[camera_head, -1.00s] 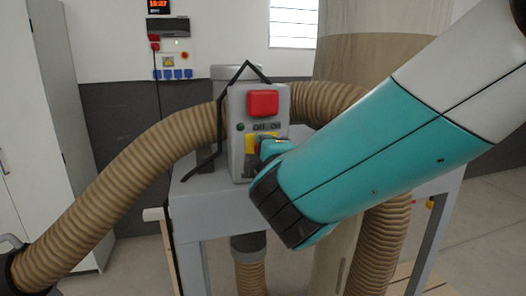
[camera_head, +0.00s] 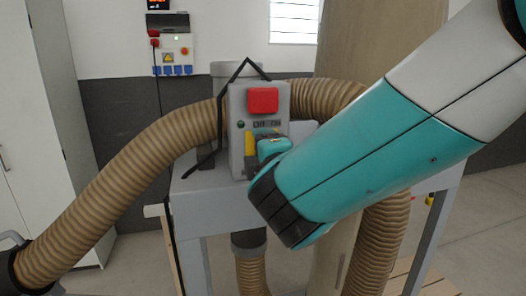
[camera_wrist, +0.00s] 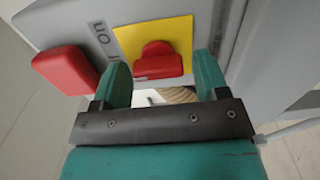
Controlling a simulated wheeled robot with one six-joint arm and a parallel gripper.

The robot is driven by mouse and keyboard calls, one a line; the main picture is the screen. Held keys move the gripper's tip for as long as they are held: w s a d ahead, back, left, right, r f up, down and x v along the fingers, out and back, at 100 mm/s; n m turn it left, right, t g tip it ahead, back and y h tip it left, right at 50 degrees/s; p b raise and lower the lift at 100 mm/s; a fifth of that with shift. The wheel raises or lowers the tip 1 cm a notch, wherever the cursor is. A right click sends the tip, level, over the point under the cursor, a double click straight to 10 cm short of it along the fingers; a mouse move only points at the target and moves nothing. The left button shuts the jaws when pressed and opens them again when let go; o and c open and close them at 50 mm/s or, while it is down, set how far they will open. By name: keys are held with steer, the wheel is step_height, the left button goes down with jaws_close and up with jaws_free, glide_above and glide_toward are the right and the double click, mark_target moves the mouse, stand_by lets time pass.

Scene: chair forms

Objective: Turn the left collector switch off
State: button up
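A grey control box (camera_head: 238,105) stands on a grey machine frame, with a large red block (camera_head: 263,100) on its front and off/on lettering below. Lower down is a yellow plate (camera_head: 250,143), partly covered by my gripper (camera_head: 270,149). In the wrist view, a red rotary knob (camera_wrist: 158,60) sits on the yellow plate (camera_wrist: 178,32), with an "on" label beside the plate. My gripper (camera_wrist: 161,64) has its two teal fingers apart, one on each side of the knob. I see no clear contact with it. The knob is hidden in the head view.
Ribbed brown hoses (camera_head: 130,165) run left and right behind the box, and more hang below. A black bent bracket (camera_head: 222,105) stands close to the box's left side. A white cabinet (camera_head: 45,130) is at the left. Open floor lies at the right.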

steer(key=shift+o, duration=0.2)
steer(key=b+v, duration=0.8)
steer(key=v, duration=0.9)
steer(key=shift+s, duration=0.2)
steer(key=shift+d, duration=0.1)
